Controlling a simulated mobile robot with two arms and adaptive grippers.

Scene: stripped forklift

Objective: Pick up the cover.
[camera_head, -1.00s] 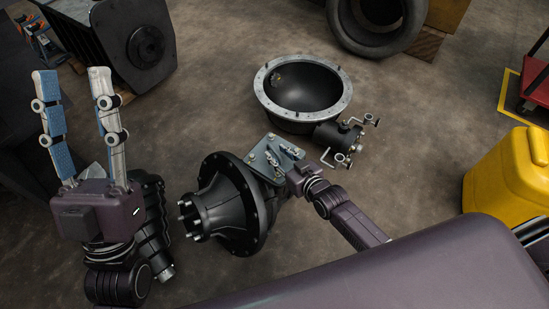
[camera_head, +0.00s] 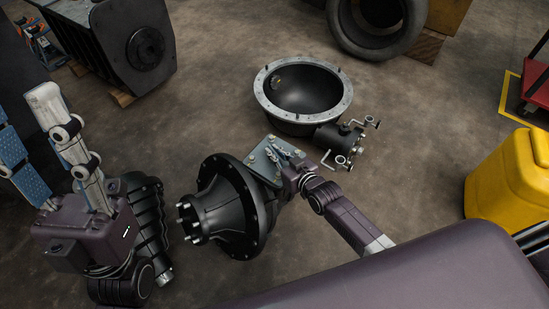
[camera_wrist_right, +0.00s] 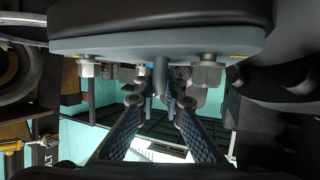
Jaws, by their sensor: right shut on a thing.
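The cover (camera_head: 262,166) is a grey-blue plate with bolts at its corners. It sits against the upper right side of the black flanged housing (camera_head: 226,208) on the floor. My right gripper (camera_head: 286,157) is at the cover's face, shut on a small part standing out from its middle. In the right wrist view the cover (camera_wrist_right: 155,42) fills the top, bolt heads pointing down. There the fingers (camera_wrist_right: 161,92) close around the central stud. Whether the cover is apart from the housing cannot be told. My left gripper (camera_head: 22,108) is open and empty at the left edge.
A black bowl-shaped housing with a grey rim (camera_head: 262,92) lies behind the cover. A small black cylinder with fittings (camera_head: 338,137) is beside it. A yellow container (camera_head: 505,180) stands at the right. Bare floor (camera_head: 415,150) lies between.

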